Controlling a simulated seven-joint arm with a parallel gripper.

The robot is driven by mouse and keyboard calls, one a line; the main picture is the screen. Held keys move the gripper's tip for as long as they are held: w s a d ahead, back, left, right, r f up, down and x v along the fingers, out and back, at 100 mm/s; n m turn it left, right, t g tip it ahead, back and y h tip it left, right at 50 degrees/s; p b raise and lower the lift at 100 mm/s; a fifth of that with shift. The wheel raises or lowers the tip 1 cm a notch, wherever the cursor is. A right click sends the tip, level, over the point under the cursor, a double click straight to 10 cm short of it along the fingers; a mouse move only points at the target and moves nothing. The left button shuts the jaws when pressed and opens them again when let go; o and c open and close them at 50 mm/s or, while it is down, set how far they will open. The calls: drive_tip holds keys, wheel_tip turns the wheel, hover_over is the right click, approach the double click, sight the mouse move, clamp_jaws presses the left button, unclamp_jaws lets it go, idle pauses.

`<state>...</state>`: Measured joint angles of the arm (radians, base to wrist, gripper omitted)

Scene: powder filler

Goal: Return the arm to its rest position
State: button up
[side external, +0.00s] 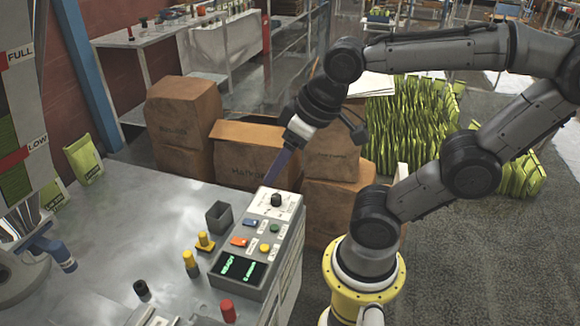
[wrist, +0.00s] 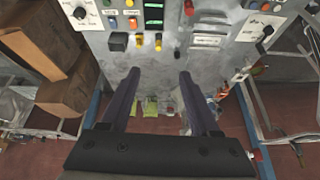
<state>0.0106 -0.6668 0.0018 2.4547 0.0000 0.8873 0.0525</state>
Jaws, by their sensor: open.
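My gripper (side external: 270,182) is at the end of my bent arm, pointing down and left above the back end of the control box (side external: 285,205) in the side external view. In the wrist view, the two dark purple fingers of my gripper (wrist: 159,72) stand apart with nothing between them. The side external view shows the fingers nearly edge-on, and I cannot tell how far the tips are from the box. The control box carries a black knob (side external: 278,200), coloured buttons and a lit green display (side external: 238,268).
Green pouches (side external: 415,130) fill the space under my arm. Grey floor is clear at right.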

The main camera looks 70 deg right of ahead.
drive_tip(key=shift+s+a+f+n, duration=0.1)
drive_tip(key=shift+s+f+n, duration=0.1)
drive_tip(key=shift+s, duration=0.3)
drive_tip(key=shift+s+f+n, duration=0.1)
drive_tip(key=shift+s+n, duration=0.1)
drive_tip(key=shift+s, duration=0.3)
